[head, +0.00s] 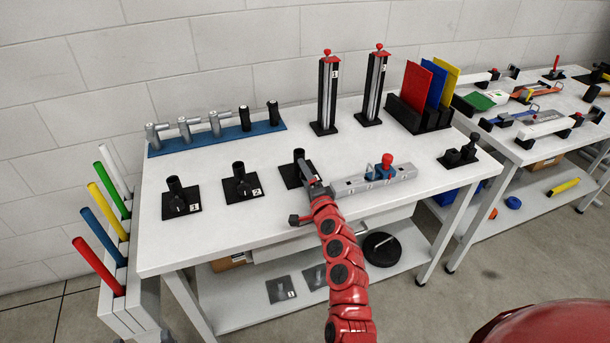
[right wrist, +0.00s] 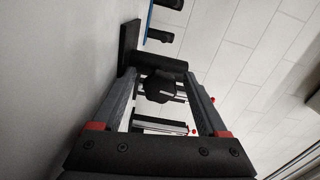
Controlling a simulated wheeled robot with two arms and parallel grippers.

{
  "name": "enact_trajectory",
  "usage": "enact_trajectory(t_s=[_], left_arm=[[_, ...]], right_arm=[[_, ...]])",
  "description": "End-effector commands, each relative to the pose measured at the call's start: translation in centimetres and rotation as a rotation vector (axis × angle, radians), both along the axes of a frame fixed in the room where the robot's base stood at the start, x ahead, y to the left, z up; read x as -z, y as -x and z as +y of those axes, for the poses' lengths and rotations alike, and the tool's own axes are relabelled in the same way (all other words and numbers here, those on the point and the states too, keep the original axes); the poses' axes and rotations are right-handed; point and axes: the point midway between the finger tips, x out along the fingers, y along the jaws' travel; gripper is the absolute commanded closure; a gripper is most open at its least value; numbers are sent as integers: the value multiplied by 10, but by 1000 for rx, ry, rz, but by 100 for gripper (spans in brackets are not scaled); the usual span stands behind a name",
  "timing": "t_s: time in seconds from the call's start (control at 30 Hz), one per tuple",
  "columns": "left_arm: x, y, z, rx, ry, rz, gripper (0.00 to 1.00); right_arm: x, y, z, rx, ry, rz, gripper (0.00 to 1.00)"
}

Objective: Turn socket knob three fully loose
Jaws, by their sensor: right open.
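Three black sockets on flat black plates stand in a row on the white table (head: 250,219). The third socket (head: 300,156) is the rightmost, and my right gripper (head: 309,178) partly covers it. In the right wrist view its black upright cylinder (right wrist: 165,62) rises from its plate (right wrist: 129,45). The dark lobed knob of socket three (right wrist: 159,87) sits between the two fingers of my right gripper (right wrist: 166,83). The fingers are open, with visible room on both sides of the knob; I cannot tell any contact. My left gripper is not in view.
Socket one (head: 175,186) and socket two (head: 240,176) stand to the left. A grey block with blue and red parts (head: 366,181) lies just right of my gripper. Two red-topped posts (head: 327,95) stand behind. A blue tool rack (head: 267,128) stands back left.

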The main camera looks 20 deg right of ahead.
Motion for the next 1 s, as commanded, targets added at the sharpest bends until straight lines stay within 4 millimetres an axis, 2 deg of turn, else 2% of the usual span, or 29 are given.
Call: enact_trajectory(t_s=[0.17,0.8,1.0], left_arm=[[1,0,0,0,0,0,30],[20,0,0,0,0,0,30],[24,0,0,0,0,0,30]], right_arm=[[1,18,-1,1,-1,0,24],[3,147,-6,2,0,2,24],[0,168,-7,3,2,-1,24]])
